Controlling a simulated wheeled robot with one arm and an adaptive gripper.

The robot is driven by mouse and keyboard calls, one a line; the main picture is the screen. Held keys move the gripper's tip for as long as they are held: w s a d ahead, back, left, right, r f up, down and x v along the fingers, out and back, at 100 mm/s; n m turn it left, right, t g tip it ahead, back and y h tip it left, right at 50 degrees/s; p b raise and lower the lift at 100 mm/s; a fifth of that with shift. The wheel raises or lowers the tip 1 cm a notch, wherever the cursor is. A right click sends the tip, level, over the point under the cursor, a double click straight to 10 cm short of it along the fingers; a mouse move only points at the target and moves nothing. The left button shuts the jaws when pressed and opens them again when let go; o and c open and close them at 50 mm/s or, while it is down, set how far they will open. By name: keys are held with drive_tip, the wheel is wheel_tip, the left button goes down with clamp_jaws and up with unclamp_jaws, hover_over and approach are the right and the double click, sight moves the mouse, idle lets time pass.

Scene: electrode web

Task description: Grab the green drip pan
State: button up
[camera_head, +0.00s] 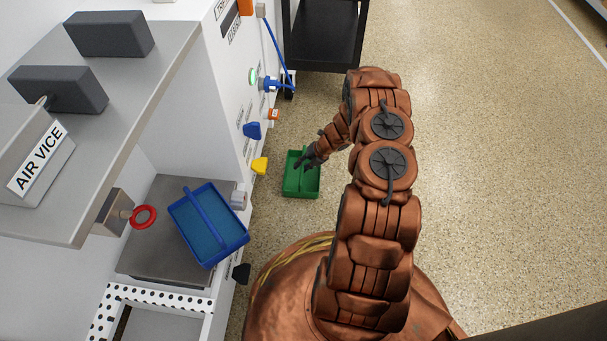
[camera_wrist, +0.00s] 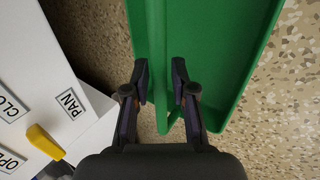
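The green drip pan (camera_head: 301,187) rests on the floor beside the white cabinet in the head view. It is a shallow tray with a bar along its middle. In the wrist view the green drip pan (camera_wrist: 225,50) fills the upper middle. My gripper (camera_wrist: 161,88) has its two dark fingers apart, one on each side of the pan's middle bar. I cannot tell whether either finger touches the bar.
A white cabinet with a yellow knob (camera_head: 260,166) and a blue knob (camera_head: 252,130) stands close left of the pan. A blue tray (camera_head: 208,226) sits on a metal shelf. A black cart (camera_head: 324,35) stands behind. The speckled floor to the right is clear.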

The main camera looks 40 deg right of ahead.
clamp_jaws()
idle(0.4)
